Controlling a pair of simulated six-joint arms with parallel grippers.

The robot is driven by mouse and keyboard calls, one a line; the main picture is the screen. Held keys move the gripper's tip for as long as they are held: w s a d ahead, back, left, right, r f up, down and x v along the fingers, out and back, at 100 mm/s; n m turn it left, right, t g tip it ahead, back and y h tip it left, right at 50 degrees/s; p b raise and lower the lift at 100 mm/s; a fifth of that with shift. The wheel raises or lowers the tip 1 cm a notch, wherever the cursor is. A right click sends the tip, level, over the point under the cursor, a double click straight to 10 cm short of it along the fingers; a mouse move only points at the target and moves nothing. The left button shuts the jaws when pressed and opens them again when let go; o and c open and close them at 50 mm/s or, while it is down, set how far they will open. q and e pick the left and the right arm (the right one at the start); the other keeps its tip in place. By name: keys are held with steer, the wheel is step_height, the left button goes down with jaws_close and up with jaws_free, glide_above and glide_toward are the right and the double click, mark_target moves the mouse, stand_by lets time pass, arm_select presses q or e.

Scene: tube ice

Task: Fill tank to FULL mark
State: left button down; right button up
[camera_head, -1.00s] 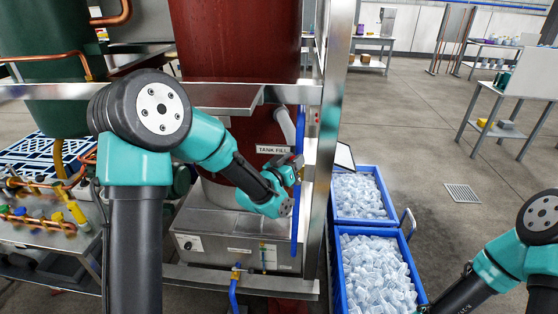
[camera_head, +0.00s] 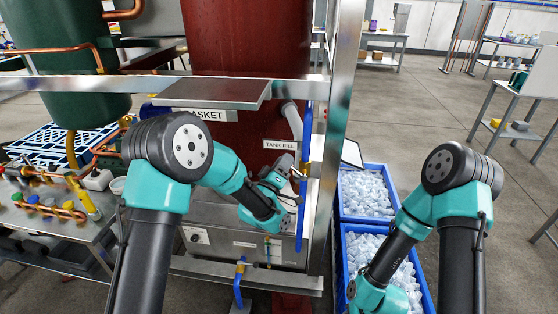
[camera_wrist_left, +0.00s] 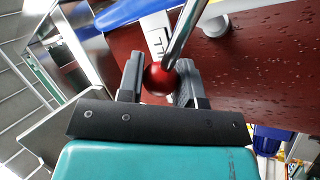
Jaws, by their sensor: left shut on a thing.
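The large dark red tank (camera_head: 255,40) stands in a steel frame, with a "TANK FILL" label (camera_head: 279,144) on its lower part. My left gripper (camera_head: 293,183) is just below that label, beside a blue upright pipe (camera_head: 302,165). In the left wrist view, my left gripper (camera_wrist_left: 160,80) is shut on a red ball knob (camera_wrist_left: 158,80) at the end of a shiny metal rod (camera_wrist_left: 187,32). The FULL mark and the water level do not show. My right arm reaches in from the right, but its gripper is out of the picture.
Two blue crates of tube ice (camera_head: 367,215) stand on the floor right of the frame post (camera_head: 342,110). A steel box (camera_head: 215,238) sits under the tank. Brass valves (camera_head: 45,208) and a green tank (camera_head: 70,60) are at the left.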

arm_select(q)
steer(key=shift+a+f+n, duration=0.15)
steer(key=shift+f+n, duration=0.05)
steer(key=shift+n, duration=0.2)
steer(key=c, duration=0.8)
jaws_free()
steer(key=v, duration=1.7)
steer(key=shift+s+f, duration=0.15)
